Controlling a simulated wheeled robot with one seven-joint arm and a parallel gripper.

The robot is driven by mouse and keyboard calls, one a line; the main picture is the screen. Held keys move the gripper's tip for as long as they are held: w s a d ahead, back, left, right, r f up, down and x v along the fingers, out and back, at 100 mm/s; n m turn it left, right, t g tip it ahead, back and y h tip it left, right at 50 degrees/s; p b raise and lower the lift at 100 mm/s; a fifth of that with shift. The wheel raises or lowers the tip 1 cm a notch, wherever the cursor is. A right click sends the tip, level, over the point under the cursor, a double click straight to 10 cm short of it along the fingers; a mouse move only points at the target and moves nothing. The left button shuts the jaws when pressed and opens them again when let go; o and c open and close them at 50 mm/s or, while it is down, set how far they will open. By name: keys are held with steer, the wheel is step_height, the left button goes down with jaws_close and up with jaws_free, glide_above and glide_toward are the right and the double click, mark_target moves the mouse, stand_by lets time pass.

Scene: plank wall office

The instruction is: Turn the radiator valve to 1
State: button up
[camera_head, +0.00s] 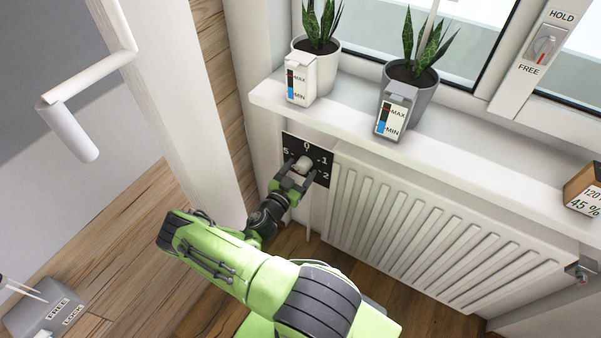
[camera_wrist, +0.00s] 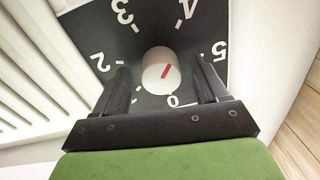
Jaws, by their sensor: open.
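The radiator valve is a pale round knob (camera_head: 303,164) on a black dial plate (camera_head: 321,178) with white numbers, left of the radiator. My gripper (camera_head: 292,180) is open just in front of the dial. In the wrist view its dark fingers (camera_wrist: 160,70) stand on either side of the knob, with gaps visible.
The white radiator (camera_head: 400,215) lies right of the dial, under a windowsill (camera_head: 350,118) with two potted plants (camera_head: 316,60) (camera_head: 411,85) and small level-marked boxes. A white door or frame edge (camera_head: 185,110) stands close left of my arm.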

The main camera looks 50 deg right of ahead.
steer(key=shift+d, duration=0.45)
steer(key=c, duration=1.1)
steer(key=shift+o, duration=0.2)
